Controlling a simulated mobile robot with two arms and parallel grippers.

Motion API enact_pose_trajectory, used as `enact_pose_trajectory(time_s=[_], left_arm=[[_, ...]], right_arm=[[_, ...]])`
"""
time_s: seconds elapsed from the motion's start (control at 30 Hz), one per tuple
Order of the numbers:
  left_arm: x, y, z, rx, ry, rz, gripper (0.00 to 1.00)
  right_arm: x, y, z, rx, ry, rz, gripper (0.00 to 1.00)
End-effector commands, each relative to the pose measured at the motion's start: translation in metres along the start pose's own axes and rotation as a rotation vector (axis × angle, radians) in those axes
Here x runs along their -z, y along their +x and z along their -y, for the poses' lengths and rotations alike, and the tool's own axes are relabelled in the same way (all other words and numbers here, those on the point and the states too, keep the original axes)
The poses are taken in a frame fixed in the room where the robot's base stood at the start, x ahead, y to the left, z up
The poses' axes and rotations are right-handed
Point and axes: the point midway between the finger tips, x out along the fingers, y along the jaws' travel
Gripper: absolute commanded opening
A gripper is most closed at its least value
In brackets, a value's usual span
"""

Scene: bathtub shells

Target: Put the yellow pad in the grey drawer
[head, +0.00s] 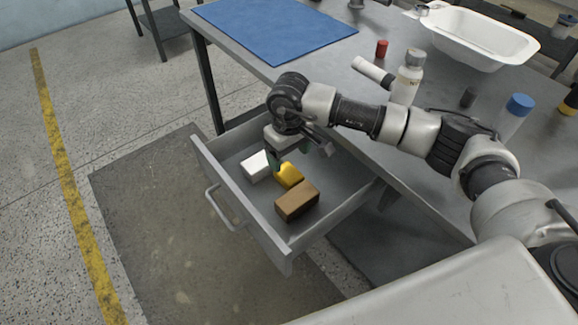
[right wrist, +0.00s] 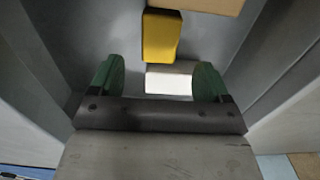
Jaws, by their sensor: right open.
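The yellow pad (head: 289,175) lies inside the open grey drawer (head: 238,207), between a white block (head: 255,166) and a brown block (head: 297,201). My right gripper (head: 288,163) reaches down into the drawer, over the pad and the white block, and partly hides the pad. In the right wrist view the green fingertips (right wrist: 155,80) are spread apart with nothing held between them. The yellow pad (right wrist: 161,36) shows beyond them, and the white block (right wrist: 170,78) shows between them. My left gripper is not in view.
The drawer is pulled out from under a grey table. On the table are a blue mat (head: 275,28), a white basin (head: 480,38), a white bottle (head: 407,78), a red cap (head: 382,48) and a blue-capped container (head: 514,115). The drawer walls stand close around the gripper.

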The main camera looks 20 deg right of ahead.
Motion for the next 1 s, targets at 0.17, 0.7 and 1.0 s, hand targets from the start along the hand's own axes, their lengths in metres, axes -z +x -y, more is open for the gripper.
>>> enact_pose_trajectory(time_s=[0.17,0.7,1.0], left_arm=[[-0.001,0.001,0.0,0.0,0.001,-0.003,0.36],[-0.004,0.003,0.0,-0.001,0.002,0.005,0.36],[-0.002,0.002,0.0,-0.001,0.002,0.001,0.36]], right_arm=[[0.001,-0.032,0.0,-0.001,-0.001,-0.003,0.78],[0.0,-0.046,0.0,0.0,0.0,0.0,0.78],[0.0,-0.046,0.0,0.0,0.0,0.0,0.78]])
